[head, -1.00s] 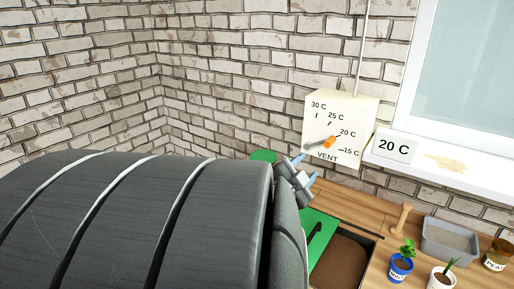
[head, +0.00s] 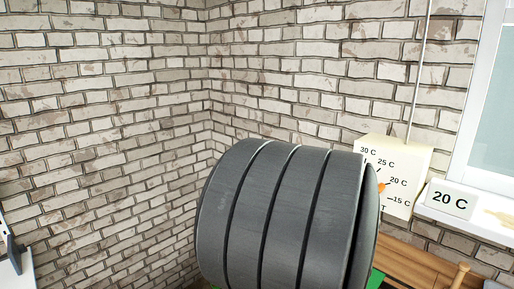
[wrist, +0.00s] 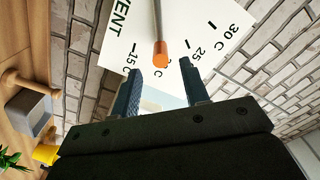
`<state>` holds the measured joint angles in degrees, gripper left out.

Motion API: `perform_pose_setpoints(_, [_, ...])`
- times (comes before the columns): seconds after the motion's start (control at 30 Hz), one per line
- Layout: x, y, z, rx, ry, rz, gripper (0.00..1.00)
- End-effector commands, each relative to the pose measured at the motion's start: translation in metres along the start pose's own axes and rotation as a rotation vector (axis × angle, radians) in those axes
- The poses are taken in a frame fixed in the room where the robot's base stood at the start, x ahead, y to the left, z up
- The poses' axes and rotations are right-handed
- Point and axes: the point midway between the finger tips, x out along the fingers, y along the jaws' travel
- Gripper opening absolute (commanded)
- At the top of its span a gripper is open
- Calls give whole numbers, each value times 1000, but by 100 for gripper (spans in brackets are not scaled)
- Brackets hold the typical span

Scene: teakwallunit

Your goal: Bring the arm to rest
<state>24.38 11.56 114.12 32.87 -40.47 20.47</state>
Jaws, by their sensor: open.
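My gripper (wrist: 160,67) is open and empty in the wrist view, its two fingers apart and pointing towards the vent panel. In the head view my grey arm hides the gripper. The white vent panel (head: 405,165) hangs on the brick wall at the right and also shows in the wrist view (wrist: 120,50). Its pointer has an orange tip (wrist: 160,56), which stands near the 20 C mark in the head view (head: 381,187). In the wrist view the tip appears beyond and between the fingertips, with a gap visible on both sides.
A 20 C card (head: 450,200) stands on the window sill at the right. A wooden bench (head: 420,265) lies below the panel. The wrist view shows a grey tray (wrist: 28,110), a yellow pot (wrist: 45,153) and a green plant (wrist: 12,160) at the left. The brick wall at left is clear.

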Motion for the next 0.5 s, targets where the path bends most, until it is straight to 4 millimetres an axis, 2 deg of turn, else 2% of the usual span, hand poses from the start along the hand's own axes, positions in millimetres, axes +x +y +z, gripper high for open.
perform_pose_setpoints(0.03, [10,1,0,-2,1,1,41])
perform_pose_setpoints(0.23, [44,0,0,-1,0,0,41])
perform_pose_setpoints(0.5, [70,0,0,0,0,0,41])
